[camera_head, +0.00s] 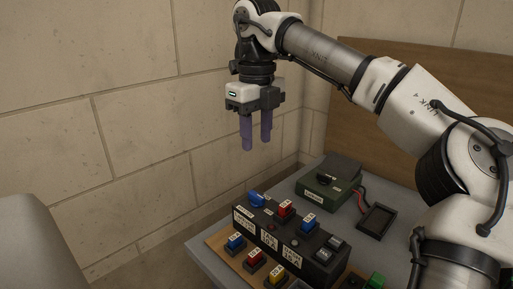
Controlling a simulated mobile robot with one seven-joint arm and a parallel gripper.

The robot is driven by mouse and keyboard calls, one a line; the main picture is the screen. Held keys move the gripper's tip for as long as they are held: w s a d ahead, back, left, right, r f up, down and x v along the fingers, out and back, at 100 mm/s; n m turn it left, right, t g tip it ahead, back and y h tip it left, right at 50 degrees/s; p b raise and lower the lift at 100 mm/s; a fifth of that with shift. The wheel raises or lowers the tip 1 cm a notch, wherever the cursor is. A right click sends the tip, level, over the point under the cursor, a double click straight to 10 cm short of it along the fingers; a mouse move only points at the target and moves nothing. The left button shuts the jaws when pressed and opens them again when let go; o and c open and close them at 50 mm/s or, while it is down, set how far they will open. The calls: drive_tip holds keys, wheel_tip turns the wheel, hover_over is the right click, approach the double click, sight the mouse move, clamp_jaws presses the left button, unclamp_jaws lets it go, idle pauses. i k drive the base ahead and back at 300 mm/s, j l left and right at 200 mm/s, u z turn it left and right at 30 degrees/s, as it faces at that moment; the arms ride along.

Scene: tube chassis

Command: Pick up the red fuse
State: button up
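A red fuse-like block (286,208) with a pale label sits on top of the black box, between a blue knob and a blue block. A second red block (254,258) with a pale label sits in front of the box, between a blue and a yellow block. I cannot tell which of the two is the red fuse. My gripper (257,142) points down with its two purple fingers apart and nothing between them. It hangs in the air above the table, well clear of both red blocks.
The black box (272,242) with labels stands on the grey table (205,262). A blue block (236,242) and a yellow block (277,274) sit before it. A dark green case (323,191) and a black tray (376,219) lie behind. Stone walls rise behind and left.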

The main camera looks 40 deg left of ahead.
sight(284, 208)
drive_tip(key=k, duration=1)
